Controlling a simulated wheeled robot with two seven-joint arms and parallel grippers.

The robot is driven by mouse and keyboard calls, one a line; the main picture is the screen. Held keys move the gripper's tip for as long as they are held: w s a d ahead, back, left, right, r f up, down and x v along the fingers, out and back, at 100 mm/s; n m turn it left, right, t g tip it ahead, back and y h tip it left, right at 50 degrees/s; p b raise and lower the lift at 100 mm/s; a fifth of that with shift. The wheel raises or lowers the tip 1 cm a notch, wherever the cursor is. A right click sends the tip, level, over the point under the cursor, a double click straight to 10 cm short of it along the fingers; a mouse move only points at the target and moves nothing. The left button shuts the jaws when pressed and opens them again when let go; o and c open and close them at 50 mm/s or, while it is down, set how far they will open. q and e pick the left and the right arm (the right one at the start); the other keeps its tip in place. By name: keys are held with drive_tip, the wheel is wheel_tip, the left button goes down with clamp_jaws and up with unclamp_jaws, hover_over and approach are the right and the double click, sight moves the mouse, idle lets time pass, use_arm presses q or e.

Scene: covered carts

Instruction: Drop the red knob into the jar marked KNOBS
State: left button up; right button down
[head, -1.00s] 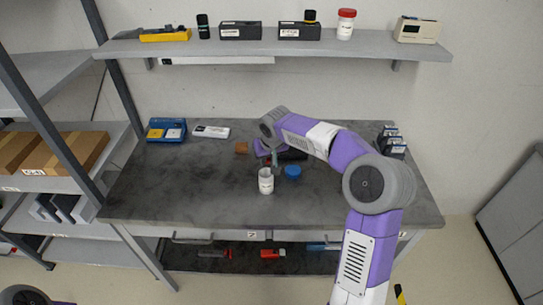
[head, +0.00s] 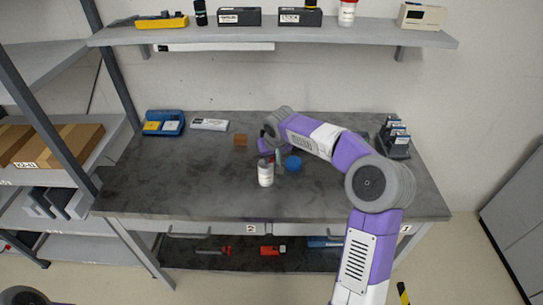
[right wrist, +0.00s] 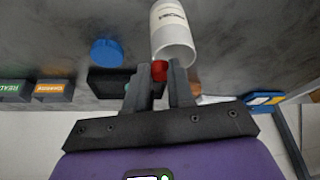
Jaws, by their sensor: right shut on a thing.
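The red knob (right wrist: 159,70) shows in the right wrist view between the fingertips of my right gripper (right wrist: 160,82), which is shut on it. The white jar (right wrist: 174,45) stands open just beyond the knob, with its mouth toward the gripper. Its label is too small to read. In the head view the jar (head: 265,178) stands upright on the table, and my right gripper (head: 278,164) is close beside its upper right side. I cannot tell whether the knob is over the mouth. My left gripper is not in view.
A blue lid (head: 293,163) lies right of the jar on the grey table (head: 190,190). A brown block (head: 240,140) and a blue tray (head: 163,123) are farther back. A dark rack (head: 397,148) stands at the right. A shelf (head: 270,40) runs above. The table's left front is clear.

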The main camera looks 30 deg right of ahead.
drive_tip(key=c, duration=0.9)
unclamp_jaws()
drive_tip(key=shift+r, duration=0.15)
drive_tip(key=p+v, duration=0.1)
drive_tip(key=v, duration=0.6)
drive_tip(key=shift+s, duration=0.2)
drive_tip(key=shift+r, duration=0.1)
